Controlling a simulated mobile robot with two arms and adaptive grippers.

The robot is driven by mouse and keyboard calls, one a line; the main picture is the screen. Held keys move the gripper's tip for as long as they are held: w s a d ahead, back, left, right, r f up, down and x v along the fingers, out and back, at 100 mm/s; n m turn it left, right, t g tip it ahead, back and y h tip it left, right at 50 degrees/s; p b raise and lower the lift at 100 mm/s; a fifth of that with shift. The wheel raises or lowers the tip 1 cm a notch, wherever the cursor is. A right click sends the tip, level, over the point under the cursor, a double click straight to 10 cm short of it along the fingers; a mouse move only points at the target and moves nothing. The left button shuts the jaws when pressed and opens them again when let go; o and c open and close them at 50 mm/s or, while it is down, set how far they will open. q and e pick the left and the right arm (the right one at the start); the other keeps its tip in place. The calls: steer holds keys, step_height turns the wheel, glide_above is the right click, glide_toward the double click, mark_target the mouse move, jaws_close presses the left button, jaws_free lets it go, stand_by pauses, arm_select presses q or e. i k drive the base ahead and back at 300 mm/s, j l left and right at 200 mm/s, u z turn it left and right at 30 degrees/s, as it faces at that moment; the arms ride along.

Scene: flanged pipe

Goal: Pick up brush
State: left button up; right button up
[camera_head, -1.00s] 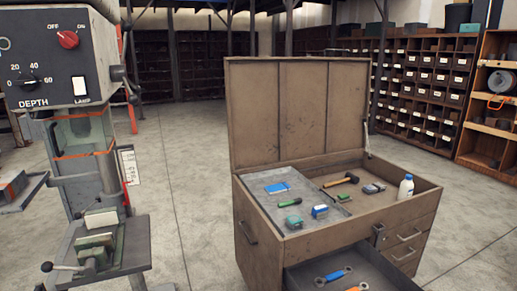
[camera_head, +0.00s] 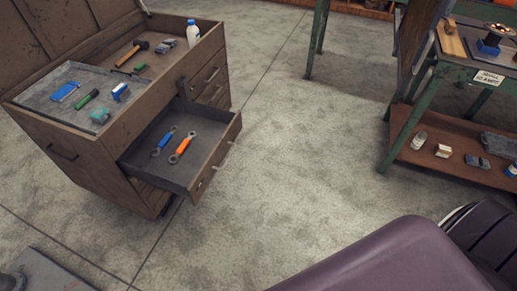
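I cannot clearly make out which object is the brush. On the grey tray (camera_head: 43,95) in the top of the brown tool chest (camera_head: 88,155) lie a flat blue item (camera_head: 64,91), a green-handled tool (camera_head: 86,98), a blue and white item (camera_head: 120,92) and a teal item (camera_head: 100,116). A brush could be among these small items, but they are too small to tell. Neither of my grippers is in view.
The chest's drawer (camera_head: 213,170) is pulled out, with blue (camera_head: 164,141) and orange (camera_head: 182,148) wrenches inside. A hammer (camera_head: 132,49) and white bottle (camera_head: 193,33) are in the chest top. A green-framed bench (camera_head: 396,138) stands right. Open floor (camera_head: 290,130) lies between.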

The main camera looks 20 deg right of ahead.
mark_target(450, 27)
steer(key=z, duration=1.75)
